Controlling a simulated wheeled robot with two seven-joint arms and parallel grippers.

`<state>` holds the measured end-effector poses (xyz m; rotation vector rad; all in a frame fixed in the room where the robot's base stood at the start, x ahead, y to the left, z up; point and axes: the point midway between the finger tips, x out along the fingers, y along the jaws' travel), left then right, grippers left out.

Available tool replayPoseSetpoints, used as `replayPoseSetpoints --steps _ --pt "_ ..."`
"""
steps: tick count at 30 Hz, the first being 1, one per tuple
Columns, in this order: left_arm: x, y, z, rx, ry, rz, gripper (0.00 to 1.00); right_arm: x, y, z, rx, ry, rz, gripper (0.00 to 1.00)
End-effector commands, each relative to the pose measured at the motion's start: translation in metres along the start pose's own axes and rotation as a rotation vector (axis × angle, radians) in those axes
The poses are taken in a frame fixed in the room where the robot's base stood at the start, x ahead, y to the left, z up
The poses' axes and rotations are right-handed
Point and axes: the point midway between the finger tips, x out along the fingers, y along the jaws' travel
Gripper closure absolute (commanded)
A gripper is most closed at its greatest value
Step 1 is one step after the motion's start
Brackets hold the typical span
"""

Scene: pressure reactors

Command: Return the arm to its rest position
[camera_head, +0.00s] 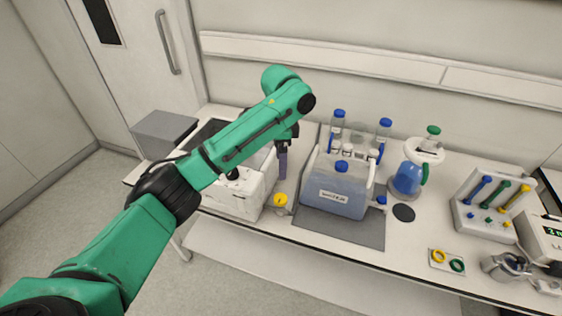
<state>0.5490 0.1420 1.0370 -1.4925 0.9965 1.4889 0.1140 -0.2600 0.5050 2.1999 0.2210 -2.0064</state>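My green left arm comes in from the lower left and reaches out over the bench. My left gripper (282,176) points down above the bench, between a white box-shaped device (232,200) and a water container (336,190). Its dark purple-grey fingers overlap from this angle, so I cannot tell whether they are open or shut. No held object is clearly visible. The arm hides part of the white device. My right arm and gripper are not in view.
The water container and blue-capped bottles (337,124) stand close right of the gripper on a grey mat (345,230). A yellow-capped item (281,200) is just below. A blue-liquid flask (408,180) and tool rack (480,222) are farther right. Floor at left is clear.

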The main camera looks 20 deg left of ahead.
Motion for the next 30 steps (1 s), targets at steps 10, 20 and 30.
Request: replayPoseSetpoints --steps 10,20,30 --pt "0.002 0.001 -0.001 0.001 0.001 0.001 0.16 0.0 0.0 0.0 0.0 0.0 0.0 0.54" --pt "0.108 0.088 -0.025 -0.14 0.209 0.032 0.16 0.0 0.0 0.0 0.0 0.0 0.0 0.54" --pt "0.156 0.152 0.056 -0.634 0.348 -0.027 0.16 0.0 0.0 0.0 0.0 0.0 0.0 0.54"
